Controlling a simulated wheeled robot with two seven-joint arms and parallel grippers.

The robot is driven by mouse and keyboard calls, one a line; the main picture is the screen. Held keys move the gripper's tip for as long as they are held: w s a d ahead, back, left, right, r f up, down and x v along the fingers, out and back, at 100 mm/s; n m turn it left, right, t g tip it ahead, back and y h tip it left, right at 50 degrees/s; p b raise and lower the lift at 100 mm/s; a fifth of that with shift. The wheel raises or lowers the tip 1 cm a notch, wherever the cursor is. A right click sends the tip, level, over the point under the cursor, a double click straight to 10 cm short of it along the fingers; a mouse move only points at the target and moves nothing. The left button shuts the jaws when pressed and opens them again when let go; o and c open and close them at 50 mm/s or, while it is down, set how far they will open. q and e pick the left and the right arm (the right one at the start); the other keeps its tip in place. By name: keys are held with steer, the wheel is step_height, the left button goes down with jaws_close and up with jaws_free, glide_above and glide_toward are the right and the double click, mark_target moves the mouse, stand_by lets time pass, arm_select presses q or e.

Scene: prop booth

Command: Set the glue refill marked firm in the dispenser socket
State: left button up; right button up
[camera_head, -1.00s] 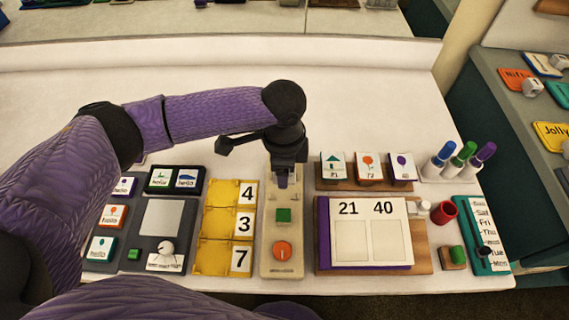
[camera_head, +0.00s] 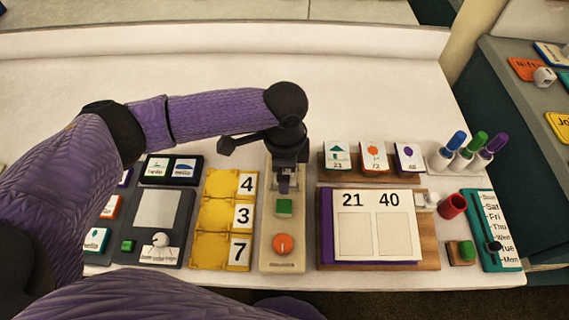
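My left gripper (camera_head: 285,188) points down over the far end of a narrow beige board (camera_head: 267,232). Its fingers are small and dark here, and I cannot tell whether they are apart or hold anything. I cannot make out a mark reading firm on anything, nor pick out the dispenser socket for certain. Blue, green and purple capped tubes (camera_head: 467,150) stand in a white holder at the right. My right gripper is not in view.
Left of the board are a yellow number rack (camera_head: 210,220) and a dark panel (camera_head: 130,225). Right of it are a 21/40 board (camera_head: 376,226), picture cards (camera_head: 373,156), a red cup (camera_head: 452,206) and a teal day strip (camera_head: 480,228). The white table behind is clear.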

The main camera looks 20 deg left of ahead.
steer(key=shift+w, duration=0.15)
arm_select(q)
step_height(320, 180, up, 9)
steer(key=p, duration=0.4)
steer(key=shift+r, duration=0.5)
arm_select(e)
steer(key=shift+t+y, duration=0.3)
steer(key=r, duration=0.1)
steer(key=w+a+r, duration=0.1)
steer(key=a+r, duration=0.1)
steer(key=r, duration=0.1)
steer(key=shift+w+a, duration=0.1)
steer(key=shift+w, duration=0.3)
